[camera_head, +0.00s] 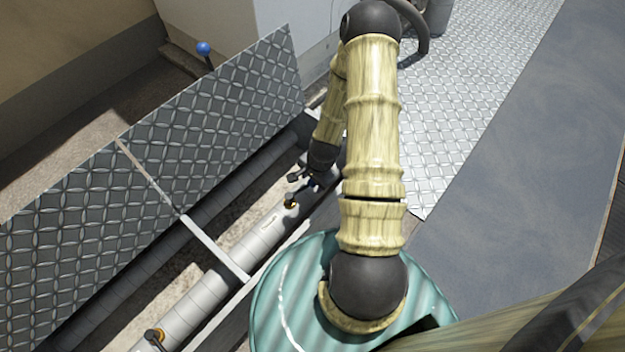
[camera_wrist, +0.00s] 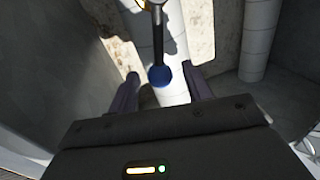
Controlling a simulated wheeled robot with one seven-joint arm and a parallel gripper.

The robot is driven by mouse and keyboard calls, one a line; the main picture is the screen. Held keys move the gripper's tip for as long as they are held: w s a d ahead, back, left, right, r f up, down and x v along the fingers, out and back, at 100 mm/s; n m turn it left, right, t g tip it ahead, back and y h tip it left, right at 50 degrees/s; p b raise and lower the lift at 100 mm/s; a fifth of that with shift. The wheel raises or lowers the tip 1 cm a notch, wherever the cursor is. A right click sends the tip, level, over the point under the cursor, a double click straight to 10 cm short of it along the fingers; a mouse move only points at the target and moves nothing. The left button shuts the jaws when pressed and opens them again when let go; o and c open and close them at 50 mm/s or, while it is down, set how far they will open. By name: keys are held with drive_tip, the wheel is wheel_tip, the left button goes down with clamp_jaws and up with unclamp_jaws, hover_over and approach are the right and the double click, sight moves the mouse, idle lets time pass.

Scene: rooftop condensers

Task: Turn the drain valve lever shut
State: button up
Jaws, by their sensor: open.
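The drain valve lever is a dark bar with a blue knob (camera_wrist: 160,76) in the wrist view, reaching down from the top edge over a white pipe (camera_wrist: 175,95). My gripper (camera_wrist: 163,84) is open, with one dark finger on each side of the knob. The knob appears between the fingertips; I cannot tell whether either finger touches it. In the head view my gripper (camera_head: 305,186) is low in the trench, beside a brass valve fitting (camera_head: 291,204) on the white pipe (camera_head: 265,234). My arm and gripper hide much of the lever there.
Raised diamond-plate covers (camera_head: 210,110) stand along the trench's left side. A crossbar (camera_head: 215,247) spans the trench. Another brass fitting (camera_head: 155,337) sits nearer on the pipe. A blue ball-topped lever (camera_head: 204,48) rises behind the covers. The grey walkway (camera_head: 510,170) at right is clear.

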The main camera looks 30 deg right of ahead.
drive_tip(key=s+d+r+p, duration=0.1)
drive_tip(key=s+r+p, duration=0.2)
drive_tip(key=r+p, duration=0.5)
wheel_tip(320, 180, up, 9)
drive_tip(key=shift+p, duration=0.3)
drive_tip(key=shift+s, duration=0.1)
drive_tip(key=c, duration=0.4)
drive_tip(key=shift+w+f, duration=0.1)
drive_tip(key=shift+w, duration=0.3)
drive_tip(key=c, duration=0.3)
drive_tip(key=w+f+n, duration=0.1)
drive_tip(key=w+n, duration=0.1)
drive_tip(key=w+a+n+g+y+p, duration=0.1)
drive_tip(key=w+n, duration=0.1)
drive_tip(key=w+f+n+p, duration=0.1)
drive_tip(key=w+n, duration=0.1)
drive_tip(key=shift+w+a+f+g, duration=0.3)
drive_tip(key=shift+w, duration=0.1)
clamp_jaws()
drive_tip(key=w+d+f+n+g+h+p, duration=0.1)
drive_tip(key=w+f+n+g+p, duration=0.1)
drive_tip(key=w+n, duration=0.3)
drive_tip(key=shift+w+d+f+n+g, duration=0.15)
drive_tip(key=shift+w+f+n+g, duration=0.3)
drive_tip(key=shift+n, duration=0.85)
drive_tip(key=shift+s+r, duration=0.1)
drive_tip(key=shift+r, duration=0.05)
